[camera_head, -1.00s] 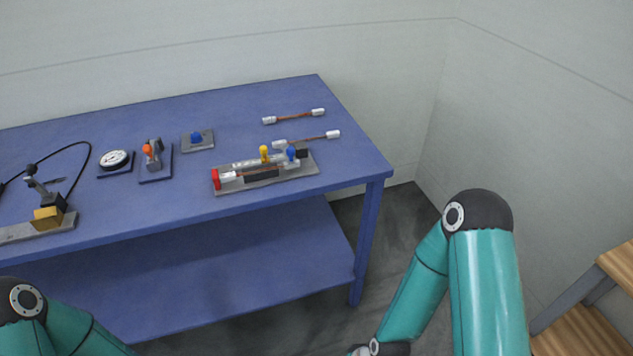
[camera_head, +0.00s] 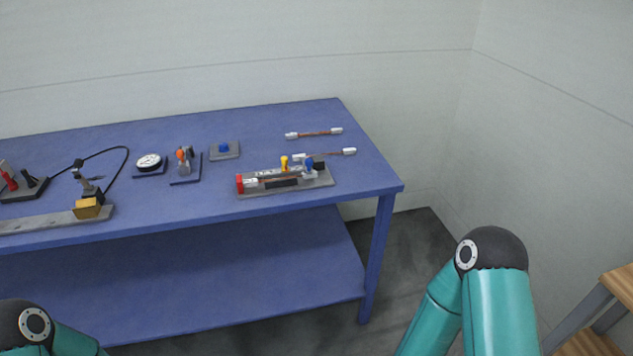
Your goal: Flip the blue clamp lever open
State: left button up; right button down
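A grey fixture (camera_head: 285,188) lies near the right end of the blue table, with a red block (camera_head: 239,184) at its left end. A small blue part (camera_head: 309,163), which looks like the blue clamp lever, stands at the fixture's right side, beside a black block (camera_head: 319,167). A yellow lever (camera_head: 284,163) stands upright to its left. The blue lever is too small to tell its exact position. My two teal arms show at the lower left and lower right, away from the fixture. Both grippers are out of the frame.
The blue table (camera_head: 215,218) has a lower shelf. Two cable pieces (camera_head: 314,133) lie behind the fixture. A blue button on a plate (camera_head: 224,151), an orange-topped clamp (camera_head: 184,158) and a dial (camera_head: 149,162) stand to its left. A wooden-topped stand (camera_head: 617,290) is at right.

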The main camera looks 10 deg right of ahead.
aim_at(307, 162)
jog(key=u, duration=0.1)
jog(key=i, duration=0.95)
jog(key=z, duration=0.1)
